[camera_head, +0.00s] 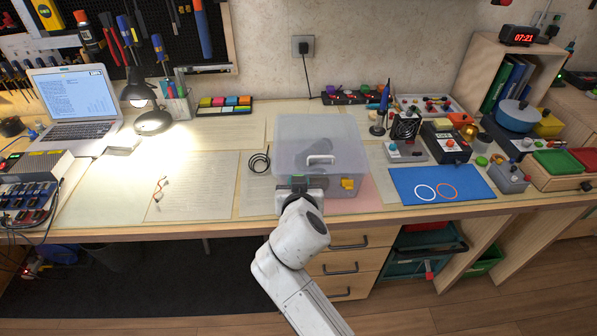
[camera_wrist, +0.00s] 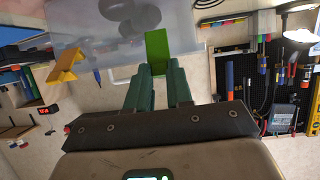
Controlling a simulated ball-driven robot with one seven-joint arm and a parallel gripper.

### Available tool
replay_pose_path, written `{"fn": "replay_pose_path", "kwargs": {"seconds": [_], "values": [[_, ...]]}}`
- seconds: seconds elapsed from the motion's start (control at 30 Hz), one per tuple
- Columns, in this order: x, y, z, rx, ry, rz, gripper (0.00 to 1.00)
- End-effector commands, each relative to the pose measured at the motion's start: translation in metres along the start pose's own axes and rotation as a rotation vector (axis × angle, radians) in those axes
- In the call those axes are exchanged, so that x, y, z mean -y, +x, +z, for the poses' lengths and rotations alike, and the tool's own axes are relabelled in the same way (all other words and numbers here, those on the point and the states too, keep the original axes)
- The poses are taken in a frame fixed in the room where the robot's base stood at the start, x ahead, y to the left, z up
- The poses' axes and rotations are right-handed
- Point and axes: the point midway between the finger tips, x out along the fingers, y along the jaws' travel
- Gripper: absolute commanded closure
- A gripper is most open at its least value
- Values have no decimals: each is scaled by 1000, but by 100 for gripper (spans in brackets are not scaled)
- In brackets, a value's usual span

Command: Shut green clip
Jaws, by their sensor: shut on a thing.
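A translucent grey box (camera_head: 290,150) with a white handle stands on the bench, its lid down. The green clip (camera_wrist: 158,46) is on the box's front side and shows as a bright green tab in the wrist view. My gripper (camera_wrist: 158,74) is at the box front with its two dark green fingers shut on the green clip. In the head view my gripper (camera_head: 299,184) and wrist largely hide the clip. A yellow clip (camera_head: 347,183) sits to the right on the same side. In the wrist view the yellow clip (camera_wrist: 66,68) sticks out at a slant.
A blue mat (camera_head: 440,185) with two rings lies to the right. A soldering iron stand (camera_head: 378,125) and small devices stand behind the mat. Drawers (camera_head: 345,262) are below the bench edge. Paper sheets cover the left bench.

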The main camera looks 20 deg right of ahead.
Motion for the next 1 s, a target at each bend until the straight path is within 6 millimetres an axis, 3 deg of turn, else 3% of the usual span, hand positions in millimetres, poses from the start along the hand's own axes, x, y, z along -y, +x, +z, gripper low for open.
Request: {"fn": "replay_pose_path", "kwargs": {"seconds": [0.03,0.3,1.0], "values": [[0,-3,-12,32,0,1,100],[0,5,-22,209,1,1,100],[0,22,-28,477,0,0,100]]}}
